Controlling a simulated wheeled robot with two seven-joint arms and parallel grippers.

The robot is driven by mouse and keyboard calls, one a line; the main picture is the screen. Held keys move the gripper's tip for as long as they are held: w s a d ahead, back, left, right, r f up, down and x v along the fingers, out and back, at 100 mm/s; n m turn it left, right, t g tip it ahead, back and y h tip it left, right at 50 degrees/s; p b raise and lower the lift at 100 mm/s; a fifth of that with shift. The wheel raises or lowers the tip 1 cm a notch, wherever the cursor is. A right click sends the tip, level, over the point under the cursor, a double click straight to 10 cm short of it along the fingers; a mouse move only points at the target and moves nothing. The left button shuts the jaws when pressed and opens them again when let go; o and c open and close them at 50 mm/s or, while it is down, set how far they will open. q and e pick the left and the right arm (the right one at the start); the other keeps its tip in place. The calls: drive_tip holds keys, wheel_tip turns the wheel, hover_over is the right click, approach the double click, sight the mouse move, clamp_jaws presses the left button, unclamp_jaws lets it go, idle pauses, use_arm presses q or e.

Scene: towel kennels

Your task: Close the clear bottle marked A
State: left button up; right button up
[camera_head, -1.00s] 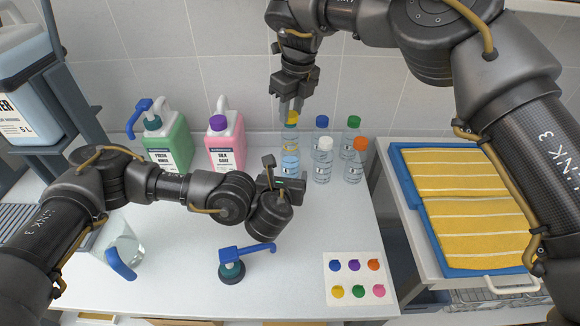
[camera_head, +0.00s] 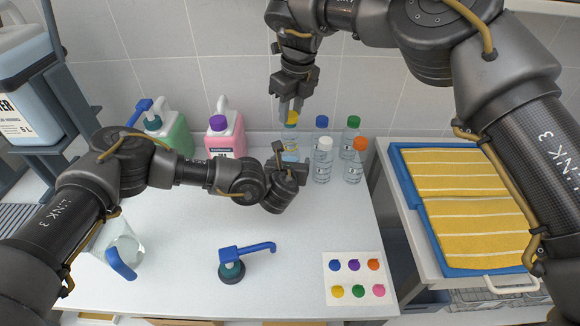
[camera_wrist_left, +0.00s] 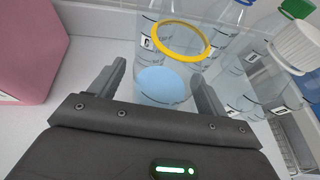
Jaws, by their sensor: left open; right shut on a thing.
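An open clear bottle (camera_wrist_left: 165,85) with a yellow ring at its mouth and pale blue inside stands between the spread fingers of my left gripper (camera_wrist_left: 160,85); I cannot tell if they touch it. In the head view the bottle (camera_head: 290,146) stands at the back, its lower part hidden by my left gripper (camera_head: 289,163). No letter A is readable. My right gripper (camera_head: 291,106) is shut on a yellow cap (camera_head: 292,118), just above the bottle's mouth.
Bottles with blue (camera_head: 321,122), green (camera_head: 353,122), white (camera_head: 325,144) and orange (camera_head: 360,144) caps crowd on the right. A pink jug (camera_head: 225,136) stands left. A blue pump (camera_head: 232,270) and colour-dot card (camera_head: 355,278) lie in front. The middle counter is clear.

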use_arm(q)
drive_tip(key=c, duration=1.5)
use_arm(e)
hover_over(290, 141)
drive_tip(key=shift+s+d+f, duration=0.1)
drive_tip(key=shift+f, duration=2.4)
drive_tip(key=shift+f, duration=0.9)
drive_tip(key=shift+f, duration=0.55)
